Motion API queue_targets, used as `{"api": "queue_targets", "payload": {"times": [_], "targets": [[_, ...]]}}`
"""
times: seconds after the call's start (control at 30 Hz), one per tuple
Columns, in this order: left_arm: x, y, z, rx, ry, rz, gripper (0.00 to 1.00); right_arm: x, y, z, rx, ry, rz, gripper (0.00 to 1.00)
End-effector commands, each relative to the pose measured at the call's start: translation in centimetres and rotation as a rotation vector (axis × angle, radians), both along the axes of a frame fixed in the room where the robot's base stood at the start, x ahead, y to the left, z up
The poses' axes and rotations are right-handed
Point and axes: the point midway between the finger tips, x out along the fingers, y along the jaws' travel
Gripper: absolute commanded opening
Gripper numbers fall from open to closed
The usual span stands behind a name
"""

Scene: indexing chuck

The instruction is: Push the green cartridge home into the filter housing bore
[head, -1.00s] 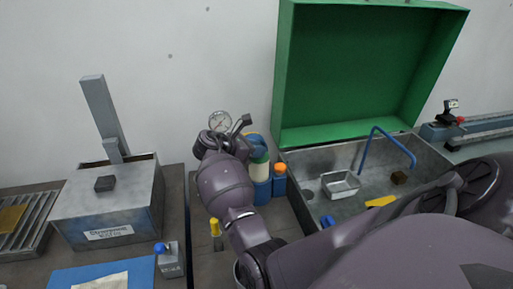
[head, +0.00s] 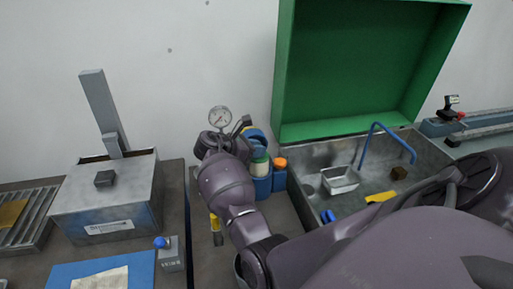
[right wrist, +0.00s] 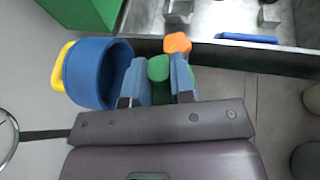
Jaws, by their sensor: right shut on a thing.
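In the right wrist view my right gripper (right wrist: 158,82) has its fingers around a green cartridge (right wrist: 158,68), and only the cartridge's rounded end shows between them. A wide blue cylinder with an open mouth and a yellow edge (right wrist: 98,74), which looks like the filter housing, is just left of the fingers. In the head view my right arm reaches up to the back of the bench and hides its fingertips. A blue and yellow rounded part (head: 257,138) shows behind it. Whether the cartridge touches the housing cannot be told. My left gripper is not in view.
An orange-capped blue bottle (head: 280,172) stands right of my forearm. A metal basin (head: 352,150) with a green lid (head: 370,65) and a small tray lies further right. A pressure gauge (head: 220,118) rises behind my wrist. A grey metal box (head: 108,195) stands left.

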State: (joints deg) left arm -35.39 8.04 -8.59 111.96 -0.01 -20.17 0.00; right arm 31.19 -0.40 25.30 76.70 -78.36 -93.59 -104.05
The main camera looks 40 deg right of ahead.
Motion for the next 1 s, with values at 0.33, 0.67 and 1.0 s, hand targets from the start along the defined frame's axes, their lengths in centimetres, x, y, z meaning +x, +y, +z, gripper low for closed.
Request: {"api": "queue_targets", "payload": {"times": [0.33,0.67,1.0], "targets": [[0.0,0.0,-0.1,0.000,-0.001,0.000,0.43,0.0,0.0,-0.7,-0.001,0.001,0.000,0.00],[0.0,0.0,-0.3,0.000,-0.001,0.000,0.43,0.0,0.0,-1.4,-0.001,0.000,0.000,0.00],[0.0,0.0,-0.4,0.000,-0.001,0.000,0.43,0.0,0.0,-2.1,-0.001,0.001,0.000,0.00]]}}
